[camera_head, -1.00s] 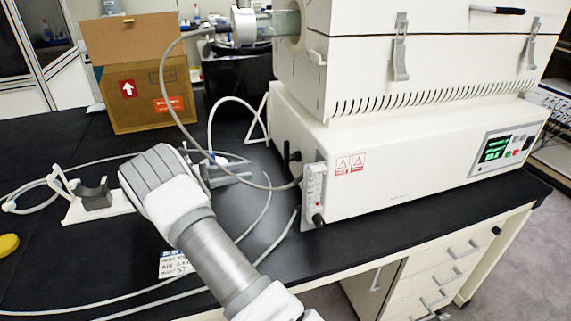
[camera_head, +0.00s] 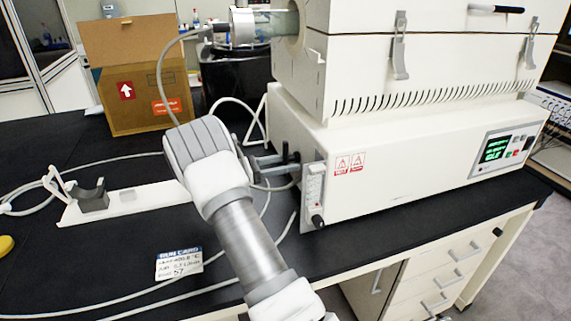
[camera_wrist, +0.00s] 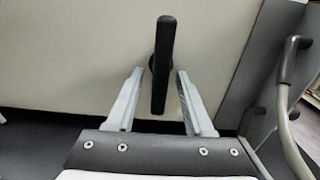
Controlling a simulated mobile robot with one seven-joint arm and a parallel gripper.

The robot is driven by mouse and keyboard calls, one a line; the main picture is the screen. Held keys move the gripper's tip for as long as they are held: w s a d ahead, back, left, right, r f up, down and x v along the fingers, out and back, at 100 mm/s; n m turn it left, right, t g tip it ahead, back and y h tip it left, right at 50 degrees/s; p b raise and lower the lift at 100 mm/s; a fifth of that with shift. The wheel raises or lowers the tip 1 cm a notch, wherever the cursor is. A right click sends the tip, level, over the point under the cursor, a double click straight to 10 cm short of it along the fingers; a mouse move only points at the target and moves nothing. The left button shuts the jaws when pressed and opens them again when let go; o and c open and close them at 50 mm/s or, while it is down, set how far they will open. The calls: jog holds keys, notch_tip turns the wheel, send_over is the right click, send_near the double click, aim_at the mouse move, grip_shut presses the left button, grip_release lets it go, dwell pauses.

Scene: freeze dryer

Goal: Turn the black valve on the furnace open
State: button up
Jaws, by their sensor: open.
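The black valve (camera_wrist: 163,65) shows in the wrist view as a long bar handle, upright in the picture, against the pale side panel of the furnace (camera_head: 415,165). My gripper (camera_wrist: 160,74) is open, with one grey finger on each side of the handle. Gaps show between the handle and both fingers. In the head view, my gripper (camera_head: 278,162) reaches the lower left side of the furnace, and its fingers largely hide the valve there.
A flowmeter (camera_head: 315,193) with a black knob is on the furnace's front left corner. A hose (camera_wrist: 286,110) loops right of my gripper in the wrist view. A white stand (camera_head: 125,201), a card (camera_head: 179,263) and a cardboard box (camera_head: 145,85) are on the black bench.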

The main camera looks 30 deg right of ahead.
jog(key=shift+c, duration=0.3)
grip_shut()
jog(key=shift+w+m, duration=0.1)
jog(key=shift+m, duration=0.2)
jog(key=m+b, duration=0.1)
jog(key=m, duration=0.3)
jog(key=shift+w+b, duration=0.2)
jog(key=shift+b, duration=0.1)
jog(key=m+b, duration=0.2)
jog(key=m, duration=0.2)
jog(key=r+m+b, duration=0.1)
jog(key=m+b, duration=0.1)
jog(key=m, duration=0.2)
jog(key=m+b, duration=0.2)
jog(key=m, duration=0.3)
jog(key=shift+w+d+r, duration=0.15)
jog(key=shift+w, duration=0.2)
jog(key=shift+m, duration=0.3)
